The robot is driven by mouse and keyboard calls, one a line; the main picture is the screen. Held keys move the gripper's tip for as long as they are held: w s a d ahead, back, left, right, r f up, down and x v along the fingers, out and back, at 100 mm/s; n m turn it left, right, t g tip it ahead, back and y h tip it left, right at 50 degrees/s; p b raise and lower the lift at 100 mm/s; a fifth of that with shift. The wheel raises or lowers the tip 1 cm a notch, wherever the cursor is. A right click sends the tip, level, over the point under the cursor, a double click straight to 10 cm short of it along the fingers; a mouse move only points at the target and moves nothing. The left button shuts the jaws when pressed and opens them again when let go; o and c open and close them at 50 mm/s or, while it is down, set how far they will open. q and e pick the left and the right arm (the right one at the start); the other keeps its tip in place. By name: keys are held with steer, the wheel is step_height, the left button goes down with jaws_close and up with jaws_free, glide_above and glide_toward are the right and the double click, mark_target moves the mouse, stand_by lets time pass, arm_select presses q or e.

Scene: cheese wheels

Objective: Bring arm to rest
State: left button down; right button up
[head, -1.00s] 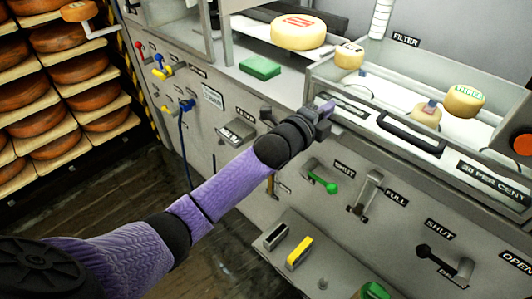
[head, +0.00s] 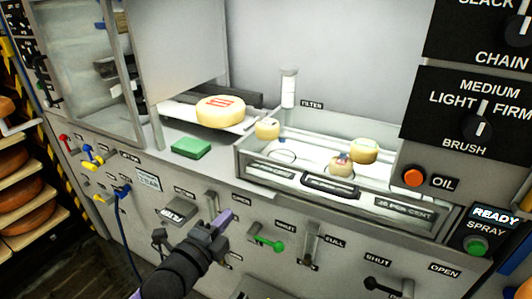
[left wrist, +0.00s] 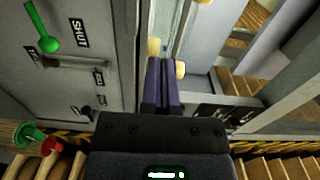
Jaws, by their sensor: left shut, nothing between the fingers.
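My left gripper (head: 222,219) is in front of the grey machine's front panel, low in the middle of the head view. Its purple fingers are shut with nothing between them. It is left of the green-handled lever (head: 268,242) and below the clear-walled tray (head: 262,183). In the left wrist view the shut fingers (left wrist: 162,90) point along the machine, with the green-handled lever (left wrist: 46,40) at the upper left. My right gripper does not show in either view.
A large cheese wheel (head: 220,111) lies on a shelf. Several small cheeses, such as one at right (head: 364,150), are at the tray. A green block (head: 191,147) lies on the ledge. Levers and a blue hose (head: 124,205) stick out from the panel. Cheese racks (head: 25,200) stand at left.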

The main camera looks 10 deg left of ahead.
arm_select(q)
steer(key=s+a+f+n+g+y, duration=0.2)
steer(key=s+f+n+g, duration=0.3)
steer(key=f, duration=0.8)
steer(key=s+a+f+n+g+y, duration=0.25)
steer(key=s+f+n, duration=0.35)
steer(key=f, duration=0.8)
steer(key=s+d+f+n+g, duration=0.1)
steer(key=s+f+n+g, duration=0.1)
steer(key=s, duration=0.8)
steer(key=s+d+f+n+g, duration=0.1)
steer(key=s+f+g, duration=0.3)
steer(key=s, duration=0.7)
steer(key=s+d+f+n+g, duration=0.1)
steer(key=s+f+n+g, duration=0.2)
steer(key=s+f, duration=0.4)
steer(key=s+n, duration=0.1)
steer(key=s, duration=0.2)
steer(key=shift+s+d, duration=0.15)
